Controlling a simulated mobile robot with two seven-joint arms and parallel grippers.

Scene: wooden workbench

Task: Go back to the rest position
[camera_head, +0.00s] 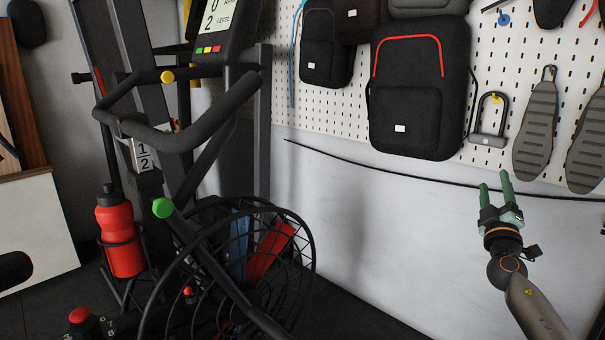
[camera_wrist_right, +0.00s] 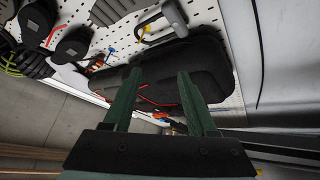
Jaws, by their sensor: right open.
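My right gripper (camera_head: 495,187) is raised in front of the white wall, below the pegboard, at the right of the head view. Its two green fingers point up and are apart, with nothing between them. In the right wrist view the gripper (camera_wrist_right: 155,98) also shows open and empty, with a dark backpack (camera_wrist_right: 160,75) beyond the fingertips. My left gripper is not in either view.
A pegboard (camera_head: 338,105) holds a black backpack (camera_head: 420,85) with red trim, a padlock (camera_head: 488,120) and grey soles (camera_head: 541,125). White wall surrounds the right gripper.

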